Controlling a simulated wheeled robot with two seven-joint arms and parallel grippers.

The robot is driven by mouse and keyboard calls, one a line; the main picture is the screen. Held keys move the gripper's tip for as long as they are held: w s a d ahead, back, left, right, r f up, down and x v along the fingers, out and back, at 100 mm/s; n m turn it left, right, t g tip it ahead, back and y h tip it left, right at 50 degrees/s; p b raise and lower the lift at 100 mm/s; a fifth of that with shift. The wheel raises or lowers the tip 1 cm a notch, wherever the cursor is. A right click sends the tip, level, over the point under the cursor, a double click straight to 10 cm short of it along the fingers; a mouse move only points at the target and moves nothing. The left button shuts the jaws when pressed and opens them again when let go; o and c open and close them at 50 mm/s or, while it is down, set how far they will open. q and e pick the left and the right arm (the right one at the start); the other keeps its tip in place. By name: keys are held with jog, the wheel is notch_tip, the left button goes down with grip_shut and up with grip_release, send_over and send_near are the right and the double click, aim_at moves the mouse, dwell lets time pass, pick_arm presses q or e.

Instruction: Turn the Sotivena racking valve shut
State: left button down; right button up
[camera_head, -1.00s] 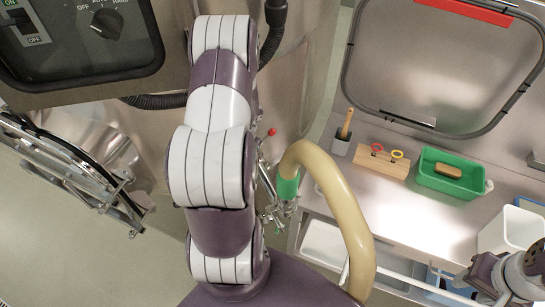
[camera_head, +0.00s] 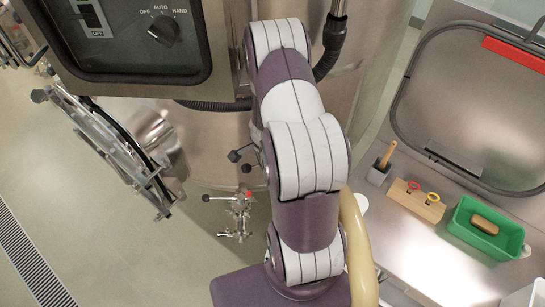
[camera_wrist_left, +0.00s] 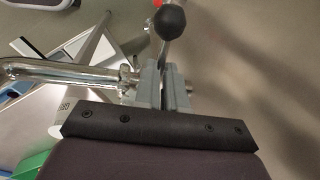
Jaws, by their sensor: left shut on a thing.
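In the left wrist view, my left gripper (camera_wrist_left: 165,88) is shut on a steel valve lever (camera_wrist_left: 164,47) with a black ball knob (camera_wrist_left: 170,21) at its end. A shiny steel pipe (camera_wrist_left: 70,72) comes in from the left beside the fingers. In the head view my purple and white arm hides the gripper and most of the valve. Two black knobs (camera_head: 235,155) show just left of the arm. No name label is readable, so I cannot tell which valve is the Sotivena one. My right gripper is not in view.
A steel vat (camera_head: 375,70) stands behind my arm, with a control panel (camera_head: 125,40) at the upper left. A steel fitting (camera_head: 240,210) is low left of the arm. A green tray (camera_head: 485,228) sits on the right bench.

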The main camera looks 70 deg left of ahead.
pick_arm(q)
jog(key=shift+a, duration=0.1)
jog(key=c, duration=1.3)
grip_release()
jog(key=shift+o, duration=0.5)
jog(key=shift+w, duration=0.15)
notch_tip(320, 180, up, 12)
jog(key=d+p, duration=0.2)
jog(key=p, duration=0.4)
jog(key=shift+d+r, duration=0.2)
jog(key=shift+d, duration=0.1)
